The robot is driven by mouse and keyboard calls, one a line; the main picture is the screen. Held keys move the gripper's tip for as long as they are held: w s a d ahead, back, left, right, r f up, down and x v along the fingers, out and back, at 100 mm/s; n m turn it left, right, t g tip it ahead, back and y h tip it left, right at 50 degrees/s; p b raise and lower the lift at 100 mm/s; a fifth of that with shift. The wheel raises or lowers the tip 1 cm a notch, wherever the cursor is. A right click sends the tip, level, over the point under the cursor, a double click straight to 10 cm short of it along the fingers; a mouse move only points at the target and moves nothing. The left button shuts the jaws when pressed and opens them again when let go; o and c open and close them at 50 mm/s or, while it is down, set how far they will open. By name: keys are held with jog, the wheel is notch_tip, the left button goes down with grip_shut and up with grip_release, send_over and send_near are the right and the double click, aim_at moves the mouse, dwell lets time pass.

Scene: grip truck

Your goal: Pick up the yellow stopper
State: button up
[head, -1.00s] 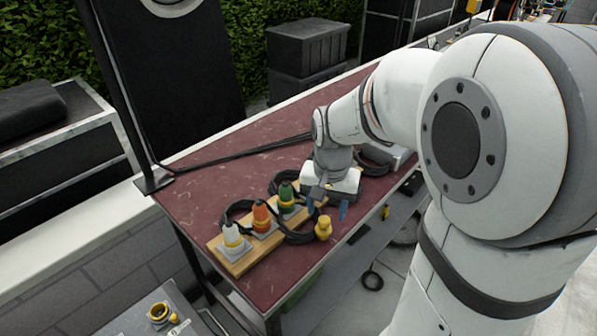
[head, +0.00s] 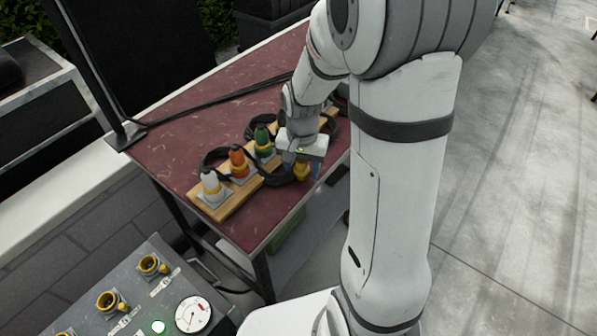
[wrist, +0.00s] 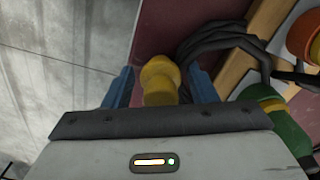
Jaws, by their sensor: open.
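In the wrist view the stopper (wrist: 158,78) shows between the two blue fingers of my gripper (wrist: 160,72), which are apart.
A wooden board (head: 238,194) beside the stopper carries white (head: 211,186), orange (head: 238,162) and green (head: 263,143) plugs with black cables. Cables (wrist: 225,45) lie close to the right finger. A grey panel (head: 135,290) with yellow sockets stands lower left.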

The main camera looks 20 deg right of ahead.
jog(key=shift+c, duration=0.2)
jog(key=c, duration=0.8)
